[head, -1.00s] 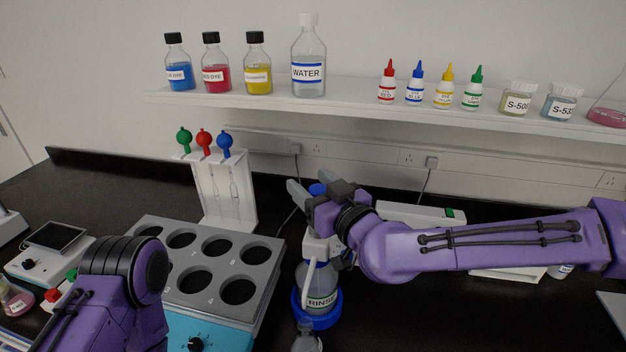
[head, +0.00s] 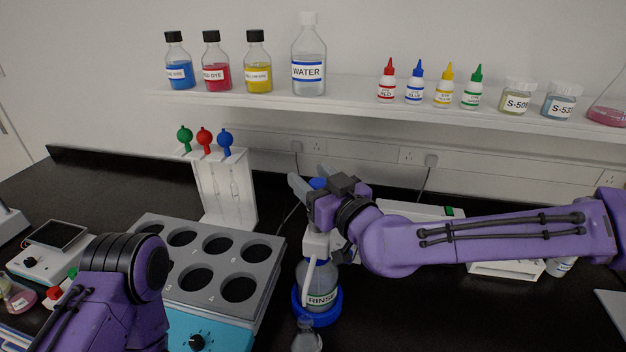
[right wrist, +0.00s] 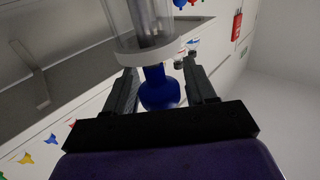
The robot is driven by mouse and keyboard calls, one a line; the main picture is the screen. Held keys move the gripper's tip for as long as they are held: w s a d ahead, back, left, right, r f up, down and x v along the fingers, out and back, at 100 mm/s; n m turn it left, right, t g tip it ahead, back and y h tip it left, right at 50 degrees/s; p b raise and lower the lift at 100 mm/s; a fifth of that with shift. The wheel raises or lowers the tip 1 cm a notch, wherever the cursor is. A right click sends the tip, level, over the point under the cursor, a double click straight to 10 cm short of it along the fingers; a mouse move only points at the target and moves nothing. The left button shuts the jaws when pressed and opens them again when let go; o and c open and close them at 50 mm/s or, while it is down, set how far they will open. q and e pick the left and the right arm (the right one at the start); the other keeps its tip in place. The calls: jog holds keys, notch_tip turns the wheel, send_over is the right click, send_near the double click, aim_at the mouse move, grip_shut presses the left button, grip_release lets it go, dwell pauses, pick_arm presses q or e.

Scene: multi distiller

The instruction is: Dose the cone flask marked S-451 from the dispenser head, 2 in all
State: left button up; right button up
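The dispenser head (head: 318,246) is a white bottle top on a clear bottle labelled RINSE (head: 321,299), with a blue knob on top. My right gripper (head: 309,177) is at the knob, with one finger on either side. In the right wrist view the blue knob (right wrist: 160,90) is between the spread fingers, with a gap visible beside it; my arm hides part of the head. A small clear flask (head: 307,338) stands below the spout at the bottom edge; its mark cannot be read. My left arm is at lower left; its gripper is out of view.
A grey rack with several round holes (head: 264,250) stands left of the bottle. A white stand (head: 212,185) with coloured-bulb pipettes is behind it. A flask with pink liquid (head: 20,300) is at far left. The shelf (head: 350,108) holds bottles and jars.

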jog(key=shift+s+d, duration=0.1)
jog(key=shift+s, duration=0.1)
jog(key=b+v, duration=0.3)
jog(key=v, duration=0.7)
